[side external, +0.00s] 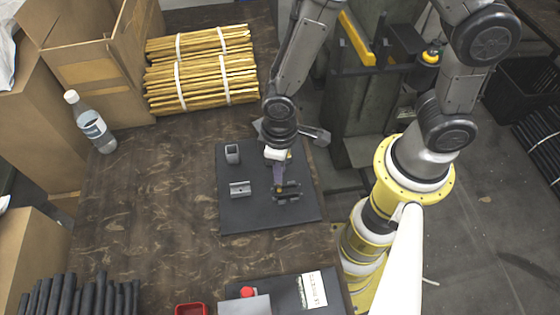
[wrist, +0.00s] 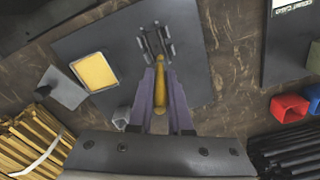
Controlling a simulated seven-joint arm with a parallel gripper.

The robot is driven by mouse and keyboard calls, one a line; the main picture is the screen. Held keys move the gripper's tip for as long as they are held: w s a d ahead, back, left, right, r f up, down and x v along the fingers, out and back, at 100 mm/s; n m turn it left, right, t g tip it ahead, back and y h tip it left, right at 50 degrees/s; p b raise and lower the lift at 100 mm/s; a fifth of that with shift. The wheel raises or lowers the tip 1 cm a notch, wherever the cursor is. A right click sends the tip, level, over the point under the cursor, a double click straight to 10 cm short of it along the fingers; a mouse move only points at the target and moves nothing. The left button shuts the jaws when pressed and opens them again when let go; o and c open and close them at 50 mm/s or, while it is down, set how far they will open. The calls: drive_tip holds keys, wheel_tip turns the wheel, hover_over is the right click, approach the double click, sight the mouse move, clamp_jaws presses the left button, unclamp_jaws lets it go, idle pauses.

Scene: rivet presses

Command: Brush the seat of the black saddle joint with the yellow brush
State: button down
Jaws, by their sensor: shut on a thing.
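The black saddle joint (side external: 291,195) lies on the right part of a dark mat. In the wrist view the black saddle joint (wrist: 146,44) is just beyond my fingertips. My gripper (side external: 279,178) points down over it, its purple fingers (wrist: 161,82) shut on the yellow brush (wrist: 160,80). The brush end is at the saddle joint in the wrist view; I cannot tell whether it touches the seat. The fingers hide part of the brush and partly cover the joint from the side.
On the mat (side external: 245,222) are a grey saddle piece (side external: 240,189) and a grey square tube (side external: 232,153). A yellow-topped square piece (wrist: 96,72) lies near the mat's edge. A red bin (side external: 190,309), stick bundles (side external: 200,70) and a bottle (side external: 92,123) stand farther off.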

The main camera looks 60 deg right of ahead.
drive_tip(key=shift+f, duration=0.65)
drive_tip(key=shift+s+d+f, duration=0.15)
drive_tip(key=shift+s+d, duration=0.9)
drive_tip(key=shift+w+a, duration=1.1)
drive_tip(key=shift+s+d, duration=1.35)
wheel_tip(320, 180, up, 8)
